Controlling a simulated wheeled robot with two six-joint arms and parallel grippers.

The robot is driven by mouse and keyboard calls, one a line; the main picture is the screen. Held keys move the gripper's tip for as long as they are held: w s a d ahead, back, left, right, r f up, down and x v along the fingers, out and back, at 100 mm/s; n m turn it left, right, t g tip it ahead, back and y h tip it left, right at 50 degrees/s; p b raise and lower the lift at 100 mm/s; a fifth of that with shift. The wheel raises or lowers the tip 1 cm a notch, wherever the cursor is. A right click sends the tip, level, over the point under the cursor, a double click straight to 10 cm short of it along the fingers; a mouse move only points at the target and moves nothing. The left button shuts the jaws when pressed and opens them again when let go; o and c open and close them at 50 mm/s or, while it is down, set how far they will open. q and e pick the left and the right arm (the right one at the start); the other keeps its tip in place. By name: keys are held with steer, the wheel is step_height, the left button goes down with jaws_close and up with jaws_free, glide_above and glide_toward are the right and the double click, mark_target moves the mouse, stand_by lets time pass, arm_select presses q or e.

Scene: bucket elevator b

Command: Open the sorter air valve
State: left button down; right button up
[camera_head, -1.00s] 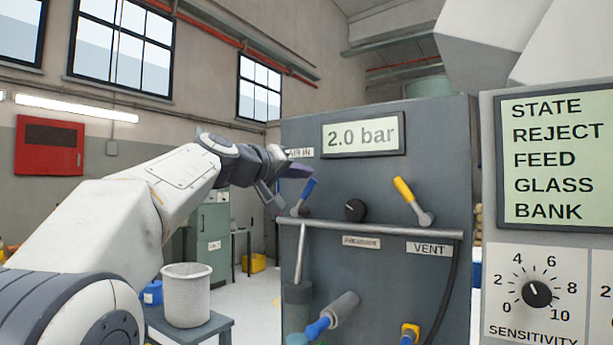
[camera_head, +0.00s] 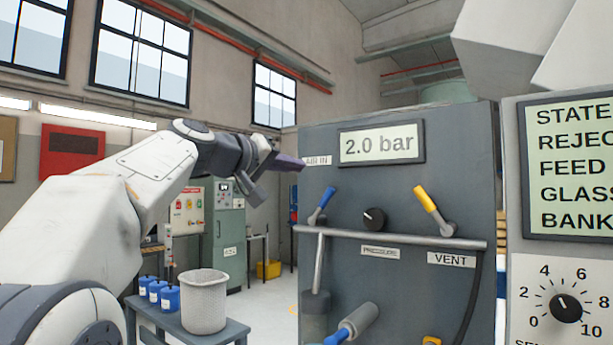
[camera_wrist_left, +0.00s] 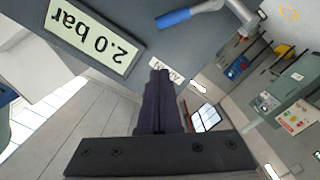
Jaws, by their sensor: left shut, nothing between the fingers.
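The grey air panel (camera_head: 400,190) carries a blue-handled lever (camera_head: 323,203) below the AIR IN label (camera_head: 318,160). The lever tilts up and to the right. A yellow-handled lever (camera_head: 430,205) stands above the VENT label (camera_head: 452,259). A display (camera_head: 381,146) reads 2.0 bar. My left gripper (camera_head: 297,163) is shut and empty, up and left of the blue lever, near the AIR IN label and apart from the lever. In the left wrist view the shut fingers (camera_wrist_left: 160,82) point at the label, and the blue handle (camera_wrist_left: 178,17) lies beyond them. My right gripper is not in view.
A horizontal rail (camera_head: 390,237) runs across the panel below the levers, with a black knob (camera_head: 374,219) between them. A control screen (camera_head: 575,165) stands at the right. A mesh bin (camera_head: 204,303) and blue containers (camera_head: 160,292) sit on a low table at left.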

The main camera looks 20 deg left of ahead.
arm_select(q)
steer(key=shift+b+v, duration=0.5)
steer(key=shift+v, duration=2.1)
steer(key=shift+a, duration=0.1)
steer(key=s+d+f+m+g+p, duration=0.2)
steer(key=s+d+f+g, duration=0.25)
steer(key=d+f, duration=0.65)
steer(key=s+d+f+m+g+p, duration=0.1)
steer(key=s+d+f+g+p, duration=0.4)
steer(key=f, duration=1)
steer(key=s+f+m+g+y+p, duration=0.1)
steer(key=s+f+m+g+y, duration=0.4)
steer(key=s+f, duration=1.4)
steer(key=s+m+g, duration=0.1)
steer(key=s+m, duration=0.1)
steer(key=shift+s+f+m+g+y, duration=0.25)
steer(key=shift+f+m+g+y, duration=0.1)
steer(key=shift+m+y, duration=0.05)
